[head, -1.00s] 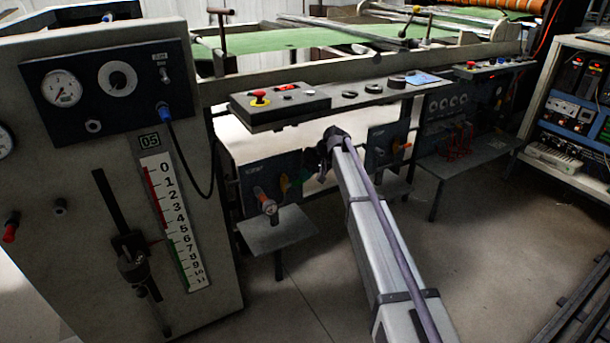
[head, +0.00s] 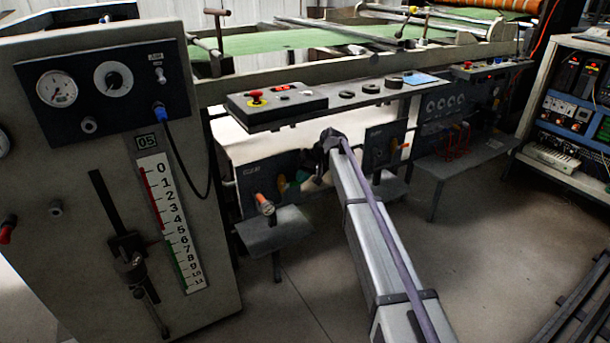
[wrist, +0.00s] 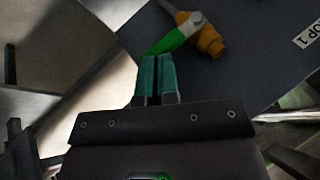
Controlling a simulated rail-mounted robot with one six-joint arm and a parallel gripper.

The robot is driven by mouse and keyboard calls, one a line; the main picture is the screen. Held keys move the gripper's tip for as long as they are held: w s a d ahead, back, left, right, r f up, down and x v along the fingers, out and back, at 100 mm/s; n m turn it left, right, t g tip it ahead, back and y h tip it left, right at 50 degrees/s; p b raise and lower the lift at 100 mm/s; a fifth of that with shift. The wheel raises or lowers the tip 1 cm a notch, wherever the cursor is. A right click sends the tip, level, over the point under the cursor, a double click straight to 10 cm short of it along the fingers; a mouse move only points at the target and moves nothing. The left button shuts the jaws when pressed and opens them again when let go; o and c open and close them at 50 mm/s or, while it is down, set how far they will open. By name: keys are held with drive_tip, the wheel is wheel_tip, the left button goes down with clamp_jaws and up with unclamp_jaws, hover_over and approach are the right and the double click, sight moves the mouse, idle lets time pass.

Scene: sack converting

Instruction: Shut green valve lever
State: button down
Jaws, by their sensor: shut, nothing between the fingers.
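The green valve lever (wrist: 165,43) shows in the wrist view, joined to a yellow-orange valve body (wrist: 208,38) on a dark panel. It slants down to the left from the valve. My gripper (wrist: 156,58) has its teal fingers shut together with nothing between them. The fingertips lie right at the lever's lower edge in the picture; I cannot tell whether they touch it. In the head view the arm reaches to the dark panel under the control shelf, where the yellow valve part (head: 282,184) shows small. My wrist partly hides the area around the lever.
A second orange-handled valve (head: 265,204) sits to the left on the same panel, above a small metal shelf (head: 275,232). The control shelf with a red button (head: 257,97) overhangs above. The gauge cabinet (head: 90,230) stands left.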

wheel_tip(320, 180, up, 6)
drive_tip(key=p, duration=0.6)
drive_tip(key=w+d+r+p, duration=0.1)
drive_tip(key=d+r+p, duration=0.25)
drive_tip(key=d, duration=0.55)
drive_tip(key=s+d+f+m+h, duration=0.15)
drive_tip(key=s+d, duration=0.35)
drive_tip(key=s, duration=0.9)
drive_tip(key=s+d+f+m+g+h, duration=0.1)
drive_tip(key=s+d+h, duration=0.25)
drive_tip(key=s, duration=1.05)
drive_tip(key=s+d+f+m+h, duration=0.15)
drive_tip(key=s+d, duration=0.35)
drive_tip(key=s, duration=0.9)
wheel_tip(320, 180, up, 28)
drive_tip(key=p, duration=2.7)
drive_tip(key=shift+s+d+r+n+p, duration=0.15)
drive_tip(key=shift+d+n+p, duration=0.05)
drive_tip(key=shift+n+p, duration=0.2)
